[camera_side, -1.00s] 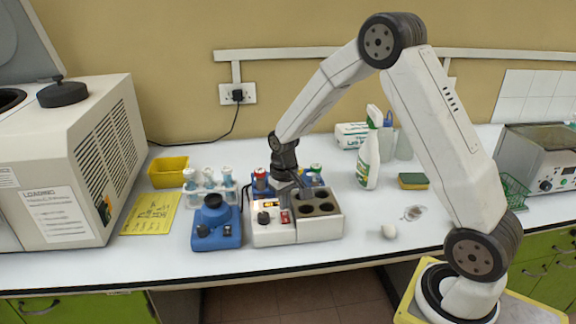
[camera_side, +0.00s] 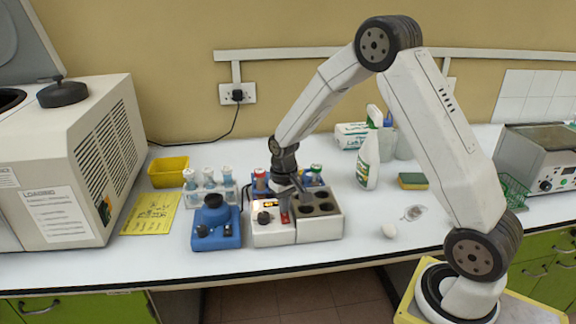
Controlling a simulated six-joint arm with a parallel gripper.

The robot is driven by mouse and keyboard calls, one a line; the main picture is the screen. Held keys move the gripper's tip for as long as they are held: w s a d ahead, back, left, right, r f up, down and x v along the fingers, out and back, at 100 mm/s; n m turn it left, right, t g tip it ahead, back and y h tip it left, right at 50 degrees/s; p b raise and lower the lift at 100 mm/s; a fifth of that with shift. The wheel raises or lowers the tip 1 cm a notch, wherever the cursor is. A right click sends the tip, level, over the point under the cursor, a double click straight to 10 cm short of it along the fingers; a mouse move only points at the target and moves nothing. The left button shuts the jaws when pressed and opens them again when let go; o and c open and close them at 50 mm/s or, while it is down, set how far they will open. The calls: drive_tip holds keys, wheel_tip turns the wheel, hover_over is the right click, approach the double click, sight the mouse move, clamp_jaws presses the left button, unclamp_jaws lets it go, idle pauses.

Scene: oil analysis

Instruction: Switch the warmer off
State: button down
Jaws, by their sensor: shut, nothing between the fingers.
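The warmer (camera_side: 270,238) is a white block on the bench with a dark knob, a small lit orange display (camera_side: 271,205), and a red switch (camera_side: 285,217) on its control side. Its right side is a grey block with several dark round wells. My gripper (camera_side: 284,204) is shut and empty, pointing down over the control side, with its tips close to the red switch. I cannot tell whether the tips touch the switch. The gripper partly hides the panel around the switch and display.
A blue mixer (camera_side: 215,226) stands close to the left of the warmer. Racks with capped tubes (camera_side: 208,185) stand behind. The front bench strip is clear.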

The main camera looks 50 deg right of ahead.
sight(285, 217)
drive_tip(key=shift+f, duration=0.45)
idle(0.5)
drive_tip(key=shift+r, duration=3.55)
drive_tip(key=shift+s+a, duration=0.35)
drive_tip(key=shift+a, duration=0.05)
drive_tip(key=s+a+n+t, duration=0.1)
drive_tip(key=s+a, duration=0.3)
drive_tip(key=s, duration=0.3)
drive_tip(key=s+a+n+t, duration=0.1)
drive_tip(key=s+a+n, duration=0.1)
drive_tip(key=s+a, duration=0.2)
drive_tip(key=s, duration=0.3)
drive_tip(key=shift+s+a+t, duration=0.15)
drive_tip(key=shift+a+t, duration=0.15)
drive_tip(key=shift+r, duration=0.1)
